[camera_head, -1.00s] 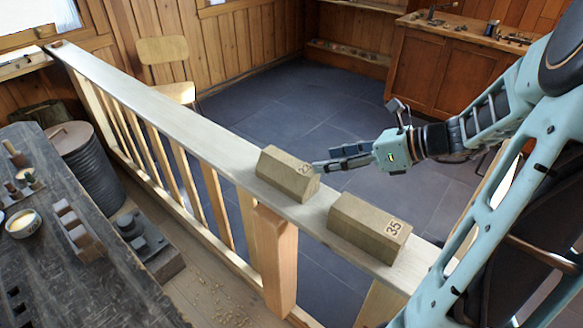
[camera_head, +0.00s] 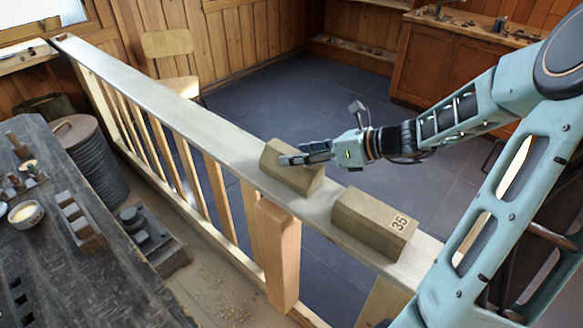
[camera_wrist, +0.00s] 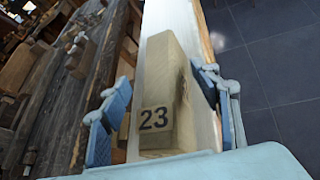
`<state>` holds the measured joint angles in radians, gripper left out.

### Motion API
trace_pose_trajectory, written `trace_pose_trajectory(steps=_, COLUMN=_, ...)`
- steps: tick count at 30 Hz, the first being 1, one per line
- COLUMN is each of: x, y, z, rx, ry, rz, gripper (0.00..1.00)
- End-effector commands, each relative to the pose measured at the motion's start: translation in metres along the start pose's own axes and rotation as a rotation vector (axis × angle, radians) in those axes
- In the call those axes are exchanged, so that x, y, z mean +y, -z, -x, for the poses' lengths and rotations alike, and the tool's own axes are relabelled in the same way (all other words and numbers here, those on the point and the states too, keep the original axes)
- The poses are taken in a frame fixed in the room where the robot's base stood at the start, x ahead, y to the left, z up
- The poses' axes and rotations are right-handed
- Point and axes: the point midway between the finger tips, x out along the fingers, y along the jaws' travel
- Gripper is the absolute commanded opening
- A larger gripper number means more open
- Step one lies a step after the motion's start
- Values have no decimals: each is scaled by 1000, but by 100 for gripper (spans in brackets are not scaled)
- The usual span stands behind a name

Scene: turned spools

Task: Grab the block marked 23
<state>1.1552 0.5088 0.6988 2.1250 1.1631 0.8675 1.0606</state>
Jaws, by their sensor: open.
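The block marked 23 (camera_wrist: 160,90) lies on the pale rail (camera_head: 200,122). In the wrist view its number faces me, and it sits between the two blue fingers of my gripper (camera_wrist: 165,112), one on each side. The fingers look apart from its sides. In the head view my gripper (camera_head: 282,160) reaches over this block (camera_head: 290,177) from the right and hides its number. A second wooden block, marked 35 (camera_head: 372,222), lies on the same rail, nearer and to the right.
A dark workbench (camera_head: 85,275) with small wooden pieces and a bowl (camera_head: 25,214) stands at the left. A ribbed dark bin (camera_head: 92,165) is beside it. A chair (camera_head: 168,50) and a wooden cabinet (camera_head: 450,70) stand at the back. The grey floor beyond the rail is clear.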

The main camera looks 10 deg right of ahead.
Motion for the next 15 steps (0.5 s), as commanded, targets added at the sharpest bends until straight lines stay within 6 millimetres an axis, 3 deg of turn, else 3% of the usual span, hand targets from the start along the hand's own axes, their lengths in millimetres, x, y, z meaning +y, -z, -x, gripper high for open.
trace_pose_trajectory(steps=8, x=0, y=0, z=-3, rx=0, ry=1, rz=0, gripper=56)
trace_pose_trajectory(steps=15, x=0, y=0, z=-3, rx=0, ry=1, rz=0, gripper=30)
